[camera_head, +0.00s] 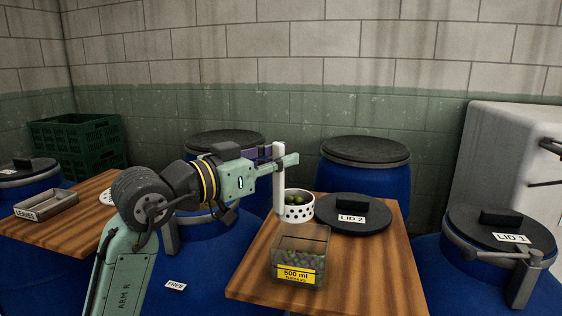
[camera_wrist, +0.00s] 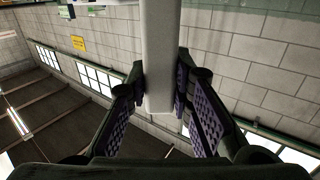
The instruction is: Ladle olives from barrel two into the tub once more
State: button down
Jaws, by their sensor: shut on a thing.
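My gripper (camera_head: 284,160) is shut on the upright white handle (camera_head: 279,185) of the ladle. The handle also shows between the fingers (camera_wrist: 160,90) in the wrist view. The ladle's white perforated bowl (camera_head: 299,213) holds green olives (camera_head: 296,199). It is just behind the tub in the picture; whether it touches the board cannot be told. The clear tub (camera_head: 302,240), with a yellow "500 ml" label (camera_head: 298,275), stands on the wooden board and holds olives. The black lid marked LID 2 (camera_head: 368,214) lies to its right. Barrel two's opening cannot be made out.
The wooden board (camera_head: 350,280) has free room at its front right. A lidded barrel (camera_head: 366,152) stands behind, and barrel one with LID 1 (camera_head: 500,222) stands right. A metal LEAVES tray (camera_head: 48,205) sits on the left board. A FREE-labelled blue barrel (camera_head: 190,262) stands front left.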

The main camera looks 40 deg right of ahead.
jog(key=shift+s+d, duration=0.15)
jog(key=shift+d+p, duration=0.1)
jog(key=shift+p, duration=0.35)
jog(key=d+f+y+p, duration=0.1)
jog(key=d+y+p, duration=0.1)
jog(key=y+p, duration=0.1)
jog(key=d+f+y+p, duration=0.1)
jog(key=d+y+p, duration=0.1)
jog(key=p, duration=0.2)
jog(key=d+y+p, duration=0.3)
jog(key=p, duration=0.1)
jog(key=shift+w+d+f+g+y, duration=0.1)
jog(key=shift+w+f+g+y, duration=0.2)
jog(key=shift+w+f+g, duration=0.1)
jog(key=d+f+y, duration=0.5)
jog(key=d+y, duration=0.1)
jog(key=y, duration=0.1)
jog(key=shift+w+g, duration=0.3)
jog(key=shift+g, duration=0.1)
dwell(1.2)
